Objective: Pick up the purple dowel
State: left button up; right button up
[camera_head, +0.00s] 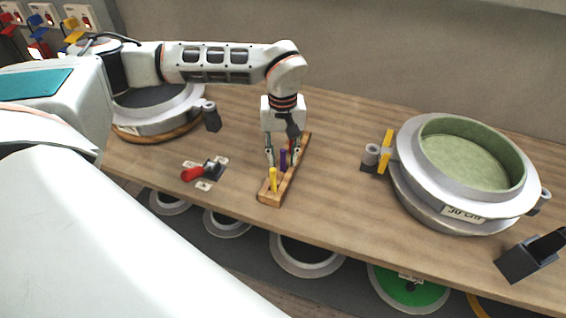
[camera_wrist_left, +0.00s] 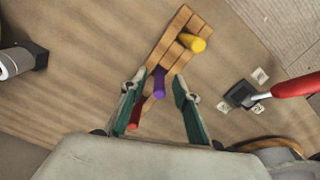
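The purple dowel (camera_head: 283,160) stands in a narrow wooden block (camera_head: 268,199) on the bench. It also shows in the left wrist view (camera_wrist_left: 159,82), between the fingers. My left gripper (camera_head: 282,160) points down over the block, with its fingers on either side of the purple dowel. In the left wrist view the gripper (camera_wrist_left: 158,88) is open, with a gap between each finger and the dowel. A yellow dowel (camera_head: 273,180) stands at the block's near end. A red dowel (camera_wrist_left: 135,112) stands beyond the purple one, close to one finger. My right gripper is not in view.
A red-handled lever switch (camera_head: 195,173) sits left of the block. A large round mould (camera_head: 465,165) with a green inside stands at right, with a yellow piece (camera_head: 385,150) beside it. Another round mould (camera_head: 150,115) is at left. Bare bench lies between block and right mould.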

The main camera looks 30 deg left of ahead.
pick_arm(q)
jog(key=shift+w+f, duration=0.1)
jog(key=shift+f, duration=0.1)
grip_shut()
jog(key=shift+r, duration=0.15)
